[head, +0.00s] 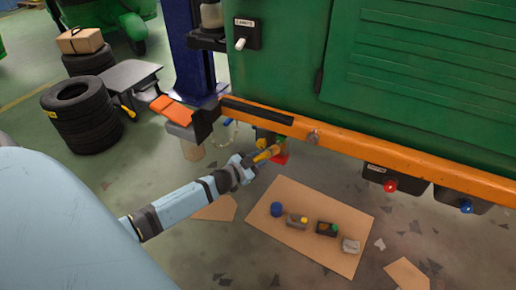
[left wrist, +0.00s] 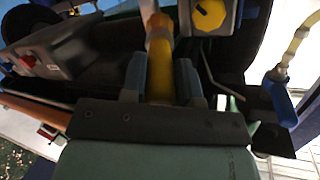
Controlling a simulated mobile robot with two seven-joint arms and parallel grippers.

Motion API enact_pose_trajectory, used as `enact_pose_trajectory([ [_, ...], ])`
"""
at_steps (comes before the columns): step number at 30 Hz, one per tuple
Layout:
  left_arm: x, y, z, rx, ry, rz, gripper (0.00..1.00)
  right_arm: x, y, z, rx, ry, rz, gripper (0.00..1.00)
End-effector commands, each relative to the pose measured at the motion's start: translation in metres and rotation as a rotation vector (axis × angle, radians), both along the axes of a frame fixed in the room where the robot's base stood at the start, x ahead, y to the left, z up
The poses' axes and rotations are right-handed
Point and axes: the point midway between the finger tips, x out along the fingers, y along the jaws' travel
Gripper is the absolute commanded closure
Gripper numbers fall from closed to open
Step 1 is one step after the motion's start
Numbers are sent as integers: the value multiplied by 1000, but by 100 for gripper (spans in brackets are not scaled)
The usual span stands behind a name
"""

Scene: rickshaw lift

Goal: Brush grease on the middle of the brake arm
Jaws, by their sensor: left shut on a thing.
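My left gripper (head: 250,165) reaches in from the left under the orange rail of the green rickshaw body. It is shut on the yellow handle of a brush (head: 268,153). In the left wrist view the gripper (left wrist: 160,78) has one finger on each side of the yellow brush handle (left wrist: 160,65), which points up and away. The brush tip is at the top edge there and is hard to make out. A small red part (head: 281,159) sits just beyond the brush in the head view. I cannot clearly pick out the brake arm. My right gripper is not in view.
The orange rail (head: 370,152) runs close above the gripper. A cardboard sheet (head: 292,240) on the floor holds a blue cap and small parts. Stacked tyres (head: 82,118) stand left. In the wrist view, a box with a yellow knob (left wrist: 209,14) is close to the brush.

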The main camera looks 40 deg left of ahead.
Motion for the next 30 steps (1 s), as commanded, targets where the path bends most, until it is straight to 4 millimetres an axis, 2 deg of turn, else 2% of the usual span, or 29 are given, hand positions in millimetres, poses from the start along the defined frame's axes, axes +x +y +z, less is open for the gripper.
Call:
enact_pose_trajectory([
  [15, -49, -12, 1, -2, 0, 0, 95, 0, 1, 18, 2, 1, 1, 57],
  [30, -57, -14, 1, 0, 0, 0, 95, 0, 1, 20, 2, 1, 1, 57],
])
